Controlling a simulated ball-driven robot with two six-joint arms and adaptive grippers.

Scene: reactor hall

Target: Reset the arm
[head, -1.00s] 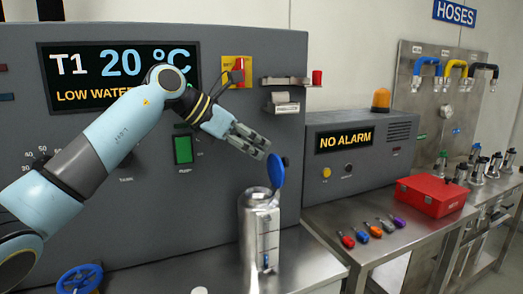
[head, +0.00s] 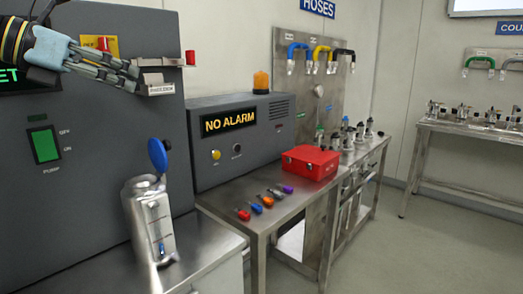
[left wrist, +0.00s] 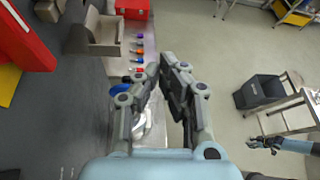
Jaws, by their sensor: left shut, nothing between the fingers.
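My left gripper (head: 138,78) reaches in from the upper left of the head view, in front of the grey control cabinet (head: 95,160). Its fingers are together with nothing between them. It is at the height of the small labelled holder (head: 158,86) on the cabinet; I cannot tell if they touch. The left wrist view shows the same gripper (left wrist: 164,68) above the bench and floor. My right gripper (left wrist: 262,143) shows small at the right edge of that view; its jaws are too small to judge.
A red box (head: 310,162) and several coloured-handled tools (head: 268,200) lie on the right-hand bench. A dark bin (left wrist: 261,92) stands on the floor.

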